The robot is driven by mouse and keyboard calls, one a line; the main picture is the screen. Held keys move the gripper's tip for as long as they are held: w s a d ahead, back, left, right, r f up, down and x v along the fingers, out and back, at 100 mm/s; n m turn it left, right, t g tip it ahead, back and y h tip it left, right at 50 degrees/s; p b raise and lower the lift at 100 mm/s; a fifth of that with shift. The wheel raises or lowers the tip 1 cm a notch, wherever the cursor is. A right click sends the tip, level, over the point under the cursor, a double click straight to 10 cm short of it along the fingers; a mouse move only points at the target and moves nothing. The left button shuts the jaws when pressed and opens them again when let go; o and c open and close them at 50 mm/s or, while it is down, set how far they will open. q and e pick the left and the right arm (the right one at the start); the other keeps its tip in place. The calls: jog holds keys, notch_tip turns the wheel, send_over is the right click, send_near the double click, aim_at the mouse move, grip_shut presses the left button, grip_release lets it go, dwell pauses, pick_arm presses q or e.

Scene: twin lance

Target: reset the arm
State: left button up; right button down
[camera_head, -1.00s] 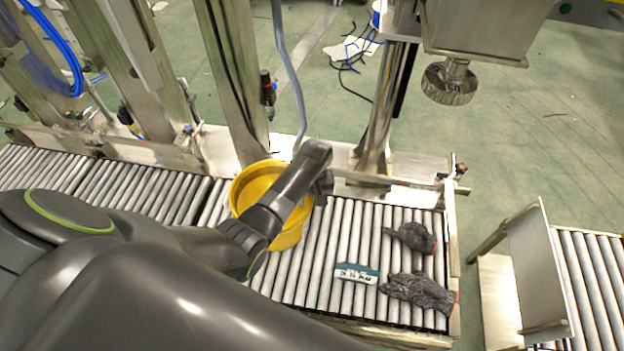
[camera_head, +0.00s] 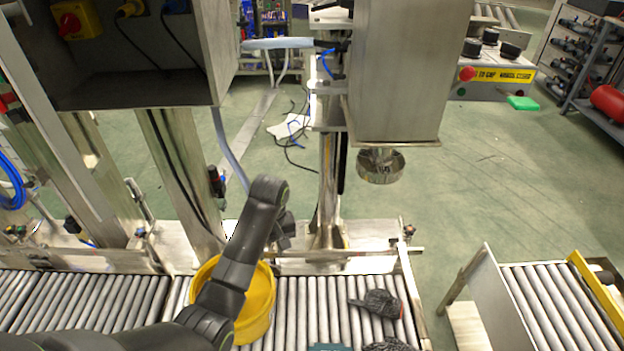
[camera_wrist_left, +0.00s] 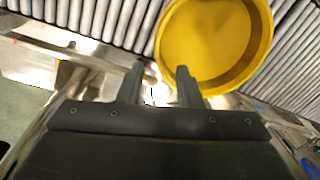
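My left arm comes in from the left in the head view, over a yellow bucket (camera_head: 262,315) on the roller conveyor. Its gripper (camera_head: 284,232) is small and partly hidden behind the wrist there. In the left wrist view, the two fingers of the left gripper (camera_wrist_left: 158,76) stand apart with nothing between them. The open yellow bucket (camera_wrist_left: 208,42) shows just beyond the fingers and looks empty; I cannot tell whether a finger touches it. My right gripper is in neither view.
A metal post (camera_head: 328,190) and a hanging machine head (camera_head: 381,166) stand behind the conveyor. A second roller conveyor (camera_head: 560,310) is at the right, across a gap. Green floor (camera_head: 480,180) lies beyond.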

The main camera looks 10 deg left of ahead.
pick_arm(q)
jog(key=s+a+f+m+t, duration=0.1)
jog(key=s+a+f, duration=0.2)
jog(key=s, duration=0.4)
jog(key=s+a+f+m+t, duration=0.1)
jog(key=s+a+f+m, duration=0.1)
jog(key=s, duration=0.6)
jog(key=s+a+r+m+t+y, duration=0.1)
jog(key=s+a+r+m, duration=0.15)
jog(key=s, duration=0.55)
jog(key=s+a+r+m+t, duration=0.1)
jog(key=s+r, duration=0.2)
jog(key=s, duration=0.4)
notch_tip(320, 180, down, 20)
jog(key=a+g+p, duration=0.1)
jog(key=p, duration=0.3)
jog(key=s+d+f+g+p, duration=0.1)
jog(key=s+f+p, duration=0.3)
jog(key=s+f, duration=0.8)
jog(key=s, duration=0.3)
jog(key=shift+s+f+h, duration=0.15)
jog(key=shift+f+h, duration=0.05)
jog(key=shift+h, duration=0.2)
jog(key=shift+n, duration=0.25)
